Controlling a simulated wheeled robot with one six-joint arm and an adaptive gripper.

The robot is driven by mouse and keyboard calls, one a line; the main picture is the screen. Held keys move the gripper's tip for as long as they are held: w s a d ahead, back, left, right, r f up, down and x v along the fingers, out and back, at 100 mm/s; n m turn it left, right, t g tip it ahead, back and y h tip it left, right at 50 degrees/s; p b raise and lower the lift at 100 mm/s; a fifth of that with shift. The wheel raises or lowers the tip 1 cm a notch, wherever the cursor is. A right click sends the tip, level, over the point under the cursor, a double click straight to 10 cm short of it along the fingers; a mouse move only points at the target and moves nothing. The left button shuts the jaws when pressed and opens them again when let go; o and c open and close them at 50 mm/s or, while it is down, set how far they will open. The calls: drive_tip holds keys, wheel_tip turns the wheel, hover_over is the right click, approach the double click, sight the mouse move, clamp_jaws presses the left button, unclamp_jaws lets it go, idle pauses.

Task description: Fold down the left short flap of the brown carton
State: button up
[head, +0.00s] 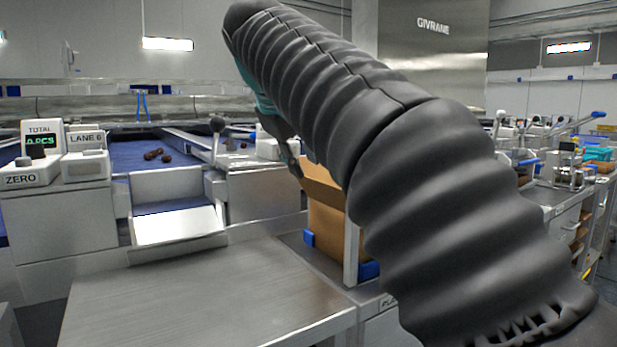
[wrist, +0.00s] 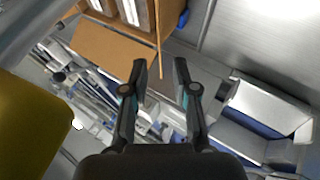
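The brown carton (head: 326,222) stands right of centre in the head view, largely hidden behind my arm. An open flap (head: 322,190) shows at its top. In the wrist view the carton (wrist: 169,14) is at the top, with a wide flap (wrist: 110,48) spread outward and a narrow flap (wrist: 160,45) seen nearly edge-on. I cannot tell for sure which is the left short flap. My gripper (wrist: 161,66) is open and empty, its fingertips close to the flaps in the picture. Its tip (head: 293,168) shows partly beside the carton in the head view.
Blue corner holders (head: 308,238) sit at the carton's base. A bare steel table (head: 200,300) lies in front. A chute (head: 175,205) and a blue belt (head: 130,155) with a few dates are at left. A yellow surface (wrist: 30,130) fills the wrist view's left edge.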

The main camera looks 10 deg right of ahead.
drive_tip(key=shift+v, duration=1.9)
